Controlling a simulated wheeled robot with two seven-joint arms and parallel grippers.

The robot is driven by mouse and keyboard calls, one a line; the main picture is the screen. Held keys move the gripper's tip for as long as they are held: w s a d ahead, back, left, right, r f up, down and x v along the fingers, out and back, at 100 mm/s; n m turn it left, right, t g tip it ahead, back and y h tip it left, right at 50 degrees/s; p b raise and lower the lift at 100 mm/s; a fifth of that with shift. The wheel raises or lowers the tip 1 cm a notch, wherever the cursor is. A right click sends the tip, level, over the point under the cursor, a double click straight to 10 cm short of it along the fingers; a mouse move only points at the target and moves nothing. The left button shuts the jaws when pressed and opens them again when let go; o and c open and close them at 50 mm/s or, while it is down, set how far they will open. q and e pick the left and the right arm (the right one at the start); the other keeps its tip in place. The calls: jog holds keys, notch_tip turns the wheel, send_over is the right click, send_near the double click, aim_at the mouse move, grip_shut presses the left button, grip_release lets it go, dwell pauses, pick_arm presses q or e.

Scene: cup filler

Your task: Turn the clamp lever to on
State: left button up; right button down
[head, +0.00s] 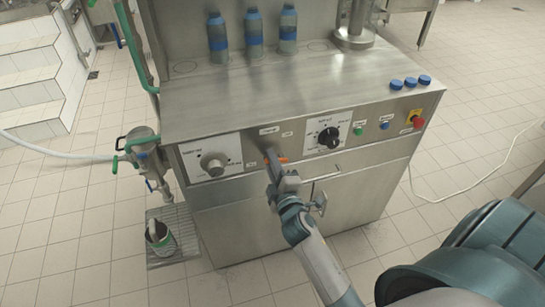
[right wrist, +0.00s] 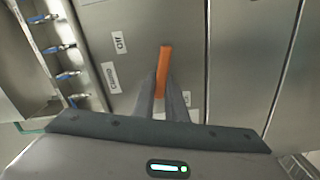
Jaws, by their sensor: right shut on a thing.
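In the right wrist view the lever (right wrist: 164,60) stands up between my right gripper's fingers (right wrist: 167,88). My right gripper (head: 272,162) is shut on it, with the fingers hiding its lower part. A label reading Off (right wrist: 119,42) and a Clamp label (right wrist: 110,77) are left of the lever there. A small label (right wrist: 186,99) shows right of the fingers, too small to read surely. My left gripper is out of view.
A grey knob (head: 213,164) is left of the lever and a black dial (head: 328,137) right of it. A red emergency button (head: 418,122) is at the panel's right. A door handle (head: 319,203) sticks out below right.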

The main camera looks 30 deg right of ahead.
jog(key=shift+a+f+n, duration=0.1)
jog(key=shift+f+n, duration=0.3)
jog(key=shift+n, duration=0.7)
jog(key=shift+f+n, duration=0.2)
jog(key=shift+n, duration=0.4)
jog(key=c, duration=1.8)
grip_release()
jog(key=shift+w, duration=0.1)
